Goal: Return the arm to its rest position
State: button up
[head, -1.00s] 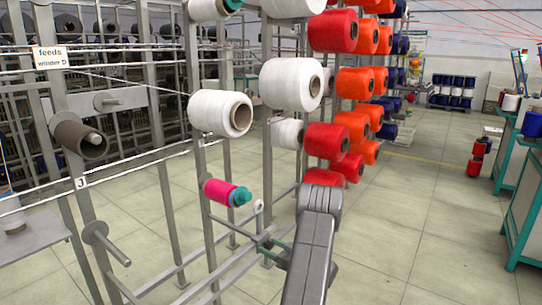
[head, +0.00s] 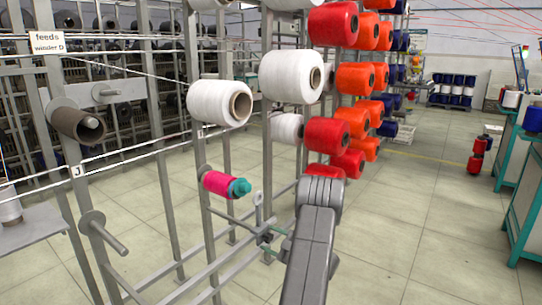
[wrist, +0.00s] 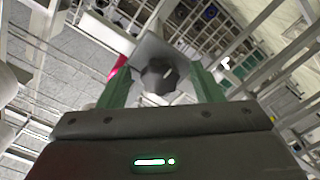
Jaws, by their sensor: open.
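My arm rises from the bottom middle of the head view. My gripper (head: 268,243) is small and partly hidden there, beside the lower bars of the creel frame. In the wrist view the two green fingers of my gripper (wrist: 160,72) stand apart. A dark knob-like piece (wrist: 158,76) on a grey plate shows between them; I cannot tell its distance. I see nothing clamped between the fingers. A pink bobbin with a teal end (head: 222,184) sits on the creel, up and left of my gripper.
The metal creel frame (head: 172,215) stands close to my arm at left. White spools (head: 218,102), red spools (head: 333,24) and orange spools hang on it. A brown empty tube (head: 76,122) sits far left. Open floor (head: 410,230) lies to the right, before a teal-edged cabinet (head: 527,205).

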jog(key=shift+n+b, duration=0.3)
jog(key=shift+n, duration=1.7)
jog(key=shift+f, duration=0.1)
